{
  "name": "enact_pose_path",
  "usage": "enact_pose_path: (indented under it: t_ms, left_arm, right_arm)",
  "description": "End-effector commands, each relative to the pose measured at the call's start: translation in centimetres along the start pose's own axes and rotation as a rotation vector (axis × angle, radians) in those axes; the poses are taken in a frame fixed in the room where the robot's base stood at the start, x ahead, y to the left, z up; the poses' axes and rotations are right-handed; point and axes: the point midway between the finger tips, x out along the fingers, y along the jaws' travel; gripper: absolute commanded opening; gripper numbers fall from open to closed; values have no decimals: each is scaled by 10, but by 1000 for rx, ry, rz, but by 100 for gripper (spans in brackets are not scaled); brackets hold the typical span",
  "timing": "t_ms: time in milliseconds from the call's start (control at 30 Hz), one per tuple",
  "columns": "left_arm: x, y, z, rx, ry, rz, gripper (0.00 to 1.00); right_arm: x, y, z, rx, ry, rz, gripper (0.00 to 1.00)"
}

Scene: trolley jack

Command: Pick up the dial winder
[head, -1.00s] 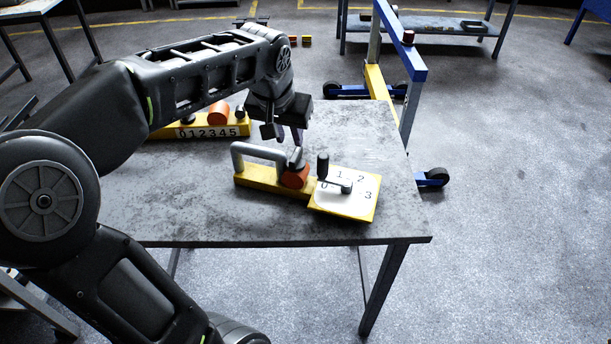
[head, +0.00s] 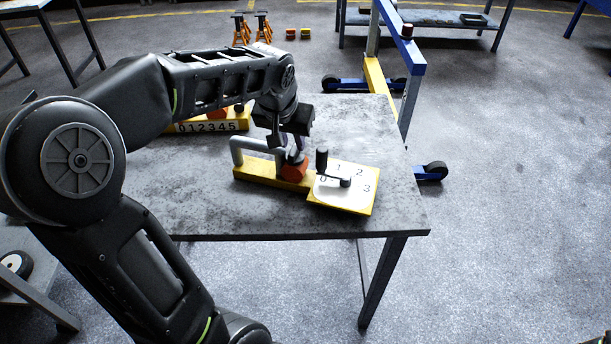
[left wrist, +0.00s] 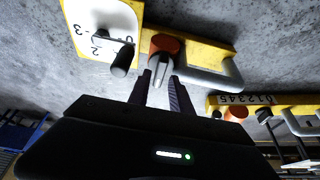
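The dial winder (head: 270,184) lies on the grey table. It has a yellow body, a grey loop handle on its left, an orange round part with a grey top in the middle, and a white dial plate numbered 0 to 3 with a black crank at right. It also shows in the left wrist view (left wrist: 206,51). My left gripper (head: 285,149) points down over the orange part, between the loop handle and the crank. In the left wrist view its fingers (left wrist: 160,82) are apart, with the grey top between or just beyond them; contact is unclear. My right gripper is out of view.
A second yellow device marked 012345 (head: 208,127) lies behind on the table, partly hidden by my left arm. The table (head: 370,130) is bare at back right. A blue and yellow wheeled frame (head: 402,55) stands beyond its right edge.

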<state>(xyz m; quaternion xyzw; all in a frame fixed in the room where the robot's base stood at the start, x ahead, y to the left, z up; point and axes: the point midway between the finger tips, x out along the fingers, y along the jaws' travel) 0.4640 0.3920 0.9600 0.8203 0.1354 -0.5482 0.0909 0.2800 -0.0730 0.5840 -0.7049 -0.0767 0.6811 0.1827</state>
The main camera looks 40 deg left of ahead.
Motion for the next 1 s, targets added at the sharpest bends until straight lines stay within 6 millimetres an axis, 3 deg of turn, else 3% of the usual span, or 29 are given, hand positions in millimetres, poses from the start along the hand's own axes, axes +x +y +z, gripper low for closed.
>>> enact_pose_path:
  t_ms: [100, 233, 800, 1000]
  left_arm:
    - [18, 0, 0, 1, -4, -1, 25]
    - [28, 0, 0, 1, -1, -1, 25]
    - [28, 0, 0, 1, 0, 0, 25]
    - [28, 0, 0, 1, 0, 0, 11]
  right_arm:
    - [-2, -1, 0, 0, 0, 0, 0]
    - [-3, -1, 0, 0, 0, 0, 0]
    - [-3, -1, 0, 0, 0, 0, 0]
    - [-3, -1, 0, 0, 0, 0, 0]
